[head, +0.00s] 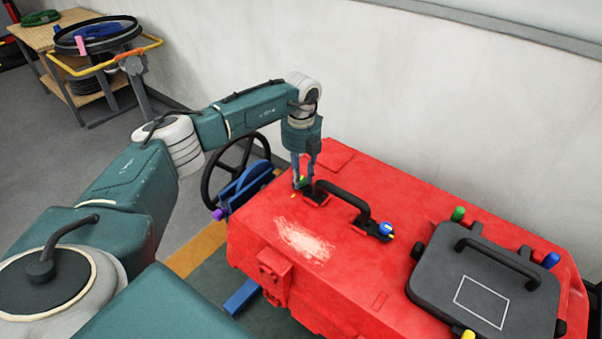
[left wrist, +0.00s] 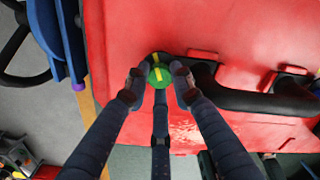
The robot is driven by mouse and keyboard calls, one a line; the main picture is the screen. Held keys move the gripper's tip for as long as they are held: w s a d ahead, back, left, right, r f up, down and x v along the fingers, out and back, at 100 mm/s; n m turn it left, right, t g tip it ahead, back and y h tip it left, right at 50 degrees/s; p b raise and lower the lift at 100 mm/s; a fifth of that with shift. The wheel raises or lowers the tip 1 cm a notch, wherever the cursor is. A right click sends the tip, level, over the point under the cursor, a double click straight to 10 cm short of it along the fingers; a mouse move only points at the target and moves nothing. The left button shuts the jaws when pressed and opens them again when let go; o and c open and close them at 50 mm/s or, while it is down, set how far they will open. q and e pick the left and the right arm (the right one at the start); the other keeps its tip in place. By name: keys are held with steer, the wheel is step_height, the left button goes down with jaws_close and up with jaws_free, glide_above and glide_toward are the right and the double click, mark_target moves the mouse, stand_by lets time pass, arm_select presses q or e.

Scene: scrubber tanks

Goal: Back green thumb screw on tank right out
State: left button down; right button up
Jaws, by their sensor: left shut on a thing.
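The red tank (head: 300,240) stands beside the wall. A black handle (head: 342,198) is fixed to its top; in the left wrist view the handle (left wrist: 240,98) runs off to the right. A green thumb screw (head: 303,181) with a yellow stripe is at the handle's far-left end; it also shows in the left wrist view (left wrist: 158,77). My left gripper (head: 303,178) points down and is shut on this screw, its fingers (left wrist: 158,85) around the head. The screw's shaft is hidden, so I cannot tell how deep it sits. My right gripper is not in view.
A blue thumb screw (head: 386,229) is at the handle's other end. A dark lid (head: 440,270) on the tank has another green knob (head: 458,214), a blue knob (head: 551,260) and a yellow knob (head: 468,335) around it. A black handwheel (head: 207,178) stands close left of my gripper.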

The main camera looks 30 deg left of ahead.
arm_select(q)
steer(key=n, duration=0.2)
steer(key=n+p, duration=0.1)
steer(key=n, duration=0.1)
steer(key=n+p, duration=0.1)
steer(key=n, duration=0.1)
steer(key=shift+s+d+f+n, duration=0.1)
steer(key=shift+s+f+n, duration=0.1)
steer(key=shift+s+n, duration=0.1)
steer(key=n+p, duration=0.2)
steer(key=n, duration=0.2)
steer(key=shift+f+n+p, duration=0.1)
steer(key=shift+n+p, duration=0.45)
steer(key=shift+n, duration=0.65)
steer(key=c, duration=1.5)
jaws_free()
steer(key=shift+w, duration=0.15)
steer(key=shift+o, duration=0.2)
steer(key=shift+w, duration=0.15)
